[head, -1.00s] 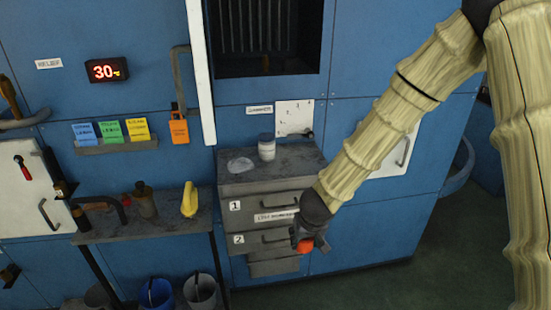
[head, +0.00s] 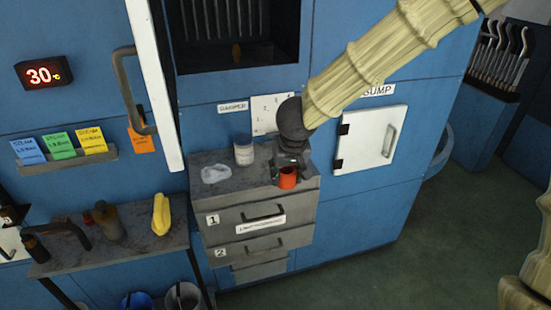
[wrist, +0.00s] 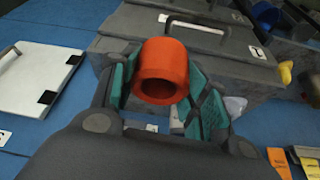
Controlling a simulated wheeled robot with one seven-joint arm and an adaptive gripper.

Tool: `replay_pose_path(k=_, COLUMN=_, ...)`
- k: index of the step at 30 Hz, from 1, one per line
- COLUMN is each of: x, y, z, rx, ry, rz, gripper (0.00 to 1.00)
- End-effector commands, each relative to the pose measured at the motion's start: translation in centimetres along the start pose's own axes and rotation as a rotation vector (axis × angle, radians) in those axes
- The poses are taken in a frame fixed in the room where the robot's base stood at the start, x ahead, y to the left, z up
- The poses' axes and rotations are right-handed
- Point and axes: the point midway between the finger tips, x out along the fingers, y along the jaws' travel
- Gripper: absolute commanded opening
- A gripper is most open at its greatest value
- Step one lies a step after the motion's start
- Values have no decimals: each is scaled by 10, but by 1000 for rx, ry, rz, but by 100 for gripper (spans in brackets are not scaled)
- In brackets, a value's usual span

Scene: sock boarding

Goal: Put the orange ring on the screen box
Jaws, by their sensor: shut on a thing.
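The orange ring (head: 288,178), a short hollow cylinder, is held in my gripper (head: 290,162). The wrist view shows the ring (wrist: 162,72) between the teal finger pads of my gripper (wrist: 160,88), its open end facing the camera. In the head view my gripper points down over the right front part of the grey drawer cabinet's top; I cannot tell whether the ring touches it. No thing is labelled screen box, and I cannot tell which one it is. A dark box with a red "30" display (head: 44,73) is on the blue wall at left.
A shelf (head: 110,252) with a yellow item (head: 161,214) stands left. A white hatch (head: 370,138) is at right.

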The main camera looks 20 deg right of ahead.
Motion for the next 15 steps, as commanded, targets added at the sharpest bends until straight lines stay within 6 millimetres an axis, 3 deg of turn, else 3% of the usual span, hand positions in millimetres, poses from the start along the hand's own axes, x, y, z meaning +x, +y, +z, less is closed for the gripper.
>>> replay_pose_path(k=15, x=46, y=16, z=-92, rx=-2, ry=1, rz=-1, gripper=21)
